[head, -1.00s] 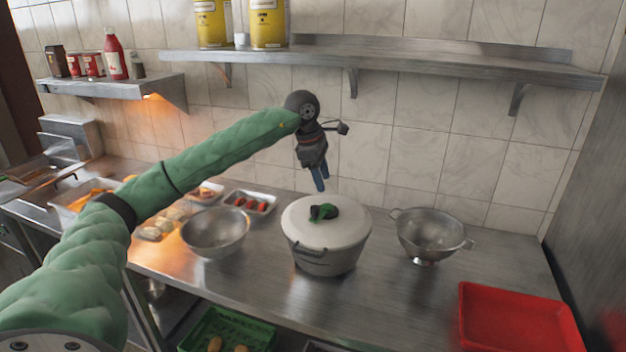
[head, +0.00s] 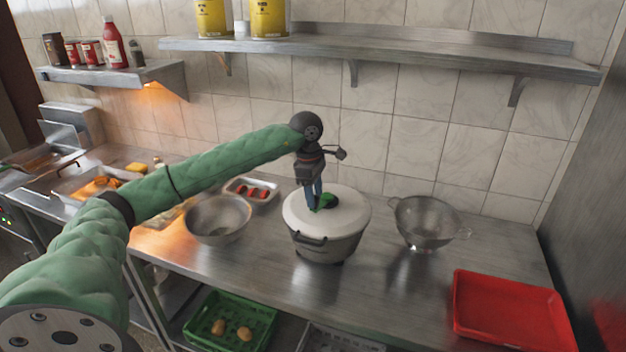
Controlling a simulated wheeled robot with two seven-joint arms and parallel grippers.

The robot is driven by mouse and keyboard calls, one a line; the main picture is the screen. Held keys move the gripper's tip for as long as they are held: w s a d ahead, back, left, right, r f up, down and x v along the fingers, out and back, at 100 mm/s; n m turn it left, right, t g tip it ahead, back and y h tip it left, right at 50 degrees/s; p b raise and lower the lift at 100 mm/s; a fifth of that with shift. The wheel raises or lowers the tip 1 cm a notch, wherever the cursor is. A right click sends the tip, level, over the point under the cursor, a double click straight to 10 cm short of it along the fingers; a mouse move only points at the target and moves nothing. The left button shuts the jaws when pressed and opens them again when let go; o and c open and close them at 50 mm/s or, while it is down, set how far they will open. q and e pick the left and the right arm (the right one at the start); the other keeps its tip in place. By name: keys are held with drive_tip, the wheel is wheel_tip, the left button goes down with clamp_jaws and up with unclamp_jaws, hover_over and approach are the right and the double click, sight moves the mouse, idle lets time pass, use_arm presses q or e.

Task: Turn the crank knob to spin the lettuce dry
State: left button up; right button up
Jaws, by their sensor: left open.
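The green and black crank knob (head: 328,201) sits on top of the lid. My left gripper (head: 315,204) points down from above, its blue fingers at the left part of the knob. It is open, and the fingers partly hide the knob. I cannot tell whether they touch it. No lettuce shows; the lid covers the inside. My right gripper is not in view.
A steel bowl (head: 217,222) stands left of the spinner, a colander (head: 424,222) right of it. A red tray (head: 512,308) lies at the right front. A small tray of red food (head: 250,190) is behind the bowl. A wall shelf (head: 400,62) runs above. Counter between colander and red tray is clear.

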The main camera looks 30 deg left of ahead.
use_arm(q)
drive_tip(key=shift+f, duration=0.4)
drive_tip(key=c, duration=1)
